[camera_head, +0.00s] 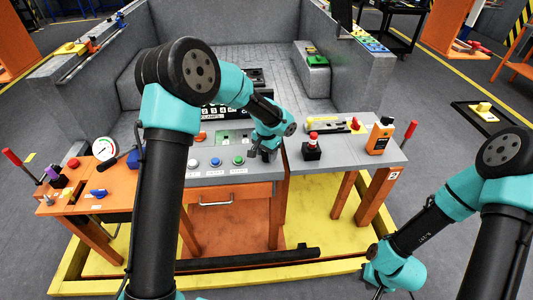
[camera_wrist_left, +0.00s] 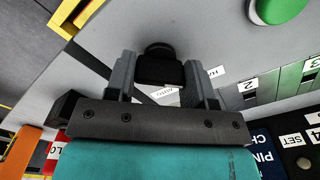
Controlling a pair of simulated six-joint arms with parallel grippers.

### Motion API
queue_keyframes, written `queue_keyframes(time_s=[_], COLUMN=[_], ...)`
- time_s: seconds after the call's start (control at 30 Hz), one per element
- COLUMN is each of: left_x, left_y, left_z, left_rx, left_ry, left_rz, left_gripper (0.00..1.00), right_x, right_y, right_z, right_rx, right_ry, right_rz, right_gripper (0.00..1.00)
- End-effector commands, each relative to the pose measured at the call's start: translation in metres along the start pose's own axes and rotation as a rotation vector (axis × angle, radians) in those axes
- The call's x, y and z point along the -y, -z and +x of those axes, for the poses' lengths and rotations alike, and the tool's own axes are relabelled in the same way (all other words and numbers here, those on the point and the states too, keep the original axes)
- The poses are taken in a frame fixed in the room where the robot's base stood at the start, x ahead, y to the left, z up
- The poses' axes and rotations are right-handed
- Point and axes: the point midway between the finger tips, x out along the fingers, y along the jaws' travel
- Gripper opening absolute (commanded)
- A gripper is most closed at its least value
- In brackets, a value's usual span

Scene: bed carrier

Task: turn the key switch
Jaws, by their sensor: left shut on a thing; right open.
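The key switch is a black knob (camera_wrist_left: 160,66) on the grey panel in the left wrist view, with small printed labels beside it. My left gripper (camera_wrist_left: 158,82) has a finger on each side of the knob and is shut on it. In the head view my left gripper (camera_head: 262,152) reaches down to the console top, right of the green button, and hides the switch there. My right gripper (camera_head: 394,293) is low at the right, away from the console, open and partly cut off by the bottom edge.
The grey console top (camera_head: 345,160) carries a green button (camera_head: 238,160), a blue button (camera_head: 216,162) and a white button (camera_head: 193,163). A red-topped control (camera_head: 312,147) and an orange box (camera_head: 380,136) stand to the right. A dial gauge (camera_head: 104,148) is at the left.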

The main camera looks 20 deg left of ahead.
Motion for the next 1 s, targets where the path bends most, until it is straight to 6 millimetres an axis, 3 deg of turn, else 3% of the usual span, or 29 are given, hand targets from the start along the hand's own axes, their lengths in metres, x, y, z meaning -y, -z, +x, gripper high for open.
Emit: queue_keyframes(time_s=[0.4, 0.43, 0.67, 1.0], left_x=[0.0002, 0.0002, 0.0001, 0.0001], left_y=[0.0002, 0.0002, 0.0001, 0.0002], left_z=[-0.0006, -0.0006, -0.0003, -0.0022], left_rx=[-0.001, -0.001, -0.001, -0.001], left_ry=[0.000, 0.000, 0.000, 0.000], left_rz=[-0.013, -0.013, -0.011, -0.011], left_gripper=[0.25, 0.50, 0.72, 0.74], right_x=[0.0000, 0.0000, 0.0000, 0.0000], right_y=[0.0000, 0.0000, 0.0000, 0.0000], right_z=[0.0000, 0.0000, 0.0000, 0.0000], right_rx=[0.000, 0.000, 0.000, 0.000], right_ry=[0.000, 0.000, 0.000, 0.000], right_rz=[0.000, 0.000, 0.000, 0.000], right_gripper=[0.43, 0.43, 0.43, 0.43])
